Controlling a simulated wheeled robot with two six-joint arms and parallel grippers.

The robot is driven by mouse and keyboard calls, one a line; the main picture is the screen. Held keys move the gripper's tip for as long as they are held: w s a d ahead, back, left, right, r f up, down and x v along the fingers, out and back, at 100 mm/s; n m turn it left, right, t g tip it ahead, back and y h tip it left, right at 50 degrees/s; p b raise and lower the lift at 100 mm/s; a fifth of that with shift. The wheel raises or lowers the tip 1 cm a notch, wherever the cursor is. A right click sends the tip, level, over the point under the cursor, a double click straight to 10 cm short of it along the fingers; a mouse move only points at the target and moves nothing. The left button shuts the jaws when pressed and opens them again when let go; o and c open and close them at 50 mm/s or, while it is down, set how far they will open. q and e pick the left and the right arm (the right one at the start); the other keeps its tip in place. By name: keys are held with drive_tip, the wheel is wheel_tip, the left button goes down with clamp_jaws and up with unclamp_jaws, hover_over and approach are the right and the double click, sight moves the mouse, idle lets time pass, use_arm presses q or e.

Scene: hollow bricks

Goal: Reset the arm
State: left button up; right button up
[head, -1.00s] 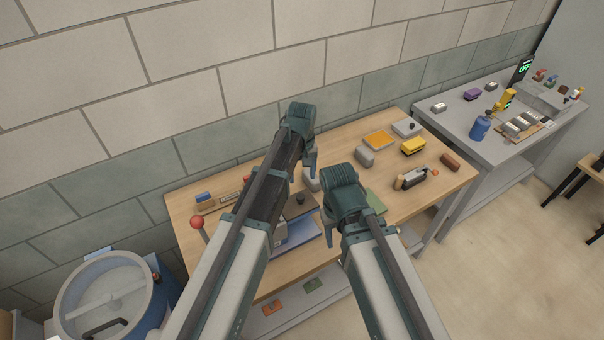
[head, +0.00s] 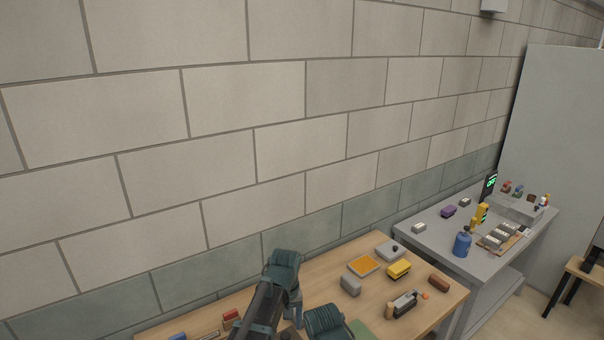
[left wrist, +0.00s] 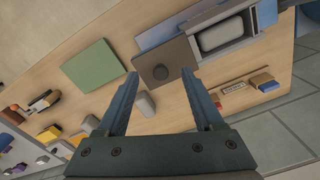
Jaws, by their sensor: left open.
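My left gripper (head: 297,306) is at the bottom of the head view, over the wooden table. In the left wrist view my left gripper (left wrist: 162,80) has its two fingers wide apart, with nothing held between them. A grey block (left wrist: 145,105) shows on the table beyond the gap, apart from the fingers. A brown plate with a dark knob (left wrist: 166,68) lies past the fingertips.
The wooden table (head: 375,318) holds a yellow block (head: 399,270), an orange-topped tray (head: 363,265) and a green mat (left wrist: 93,66). A grey table (head: 424,242) with a blue bottle (head: 462,245) stands right. A block wall (head: 230,150) rises close behind.

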use_arm(q)
drive_tip(key=s+a+f+m+y+b, duration=0.1)
drive_tip(key=s+f+m+b, duration=0.5)
drive_tip(key=s+f+b, duration=0.7)
drive_tip(key=s+f, duration=0.3)
drive_tip(key=s, duration=0.1)
drive_tip(key=shift+s+b, duration=0.3)
drive_tip(key=shift+b, duration=0.05)
use_arm(e)
wheel_tip(320, 180, down, 16)
